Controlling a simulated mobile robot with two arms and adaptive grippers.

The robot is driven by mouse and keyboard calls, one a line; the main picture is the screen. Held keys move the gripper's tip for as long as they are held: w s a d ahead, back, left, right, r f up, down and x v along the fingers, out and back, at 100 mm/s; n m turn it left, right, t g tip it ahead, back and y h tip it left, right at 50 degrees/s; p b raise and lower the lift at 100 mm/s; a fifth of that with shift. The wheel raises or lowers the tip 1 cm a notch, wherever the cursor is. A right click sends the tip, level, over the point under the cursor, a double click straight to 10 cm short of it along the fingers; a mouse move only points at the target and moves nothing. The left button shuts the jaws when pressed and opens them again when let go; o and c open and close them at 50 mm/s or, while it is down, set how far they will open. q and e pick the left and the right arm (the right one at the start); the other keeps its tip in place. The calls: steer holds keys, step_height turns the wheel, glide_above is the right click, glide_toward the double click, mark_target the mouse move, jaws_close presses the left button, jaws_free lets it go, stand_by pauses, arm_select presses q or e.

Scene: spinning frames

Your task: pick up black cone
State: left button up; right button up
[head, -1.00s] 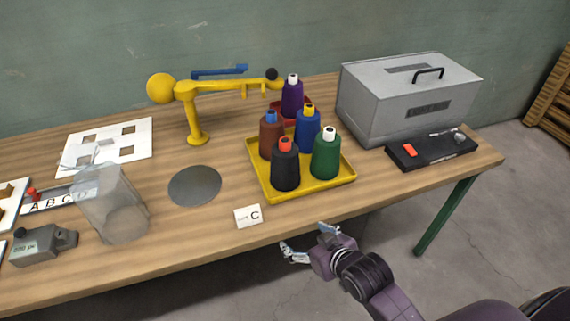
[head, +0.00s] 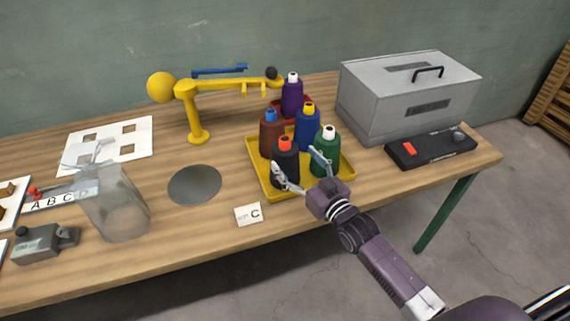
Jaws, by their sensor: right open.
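The black cone (head: 288,158) with a red-orange top stands upright at the front of the yellow tray (head: 262,186) in the head view. My right gripper (head: 295,160) is open, with its fingers pointing toward the black cone. One finger overlaps the cone's left side in the picture. The other finger shows to its right, in front of the green cone (head: 327,158). I cannot tell whether either finger touches a cone. The lower part of the black cone is partly hidden by the gripper. My left gripper is not in view.
Brown (head: 270,132), blue (head: 307,133) and purple (head: 291,98) cones stand close behind. A yellow stand (head: 195,115), a grey disc (head: 194,184) and a C card (head: 248,214) are to the left.

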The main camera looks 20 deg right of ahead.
mark_target(285, 149)
steer(key=x, duration=0.3)
steer(key=p+x, duration=0.1)
steer(key=x, duration=0.1)
steer(key=shift+w+a+f, duration=0.1)
steer(key=shift+w+f, duration=0.15)
steer(key=shift+w, duration=0.1)
steer(key=shift+s, duration=0.1)
steer(key=c, duration=2)
steer(key=shift+r, duration=0.15)
jaws_close()
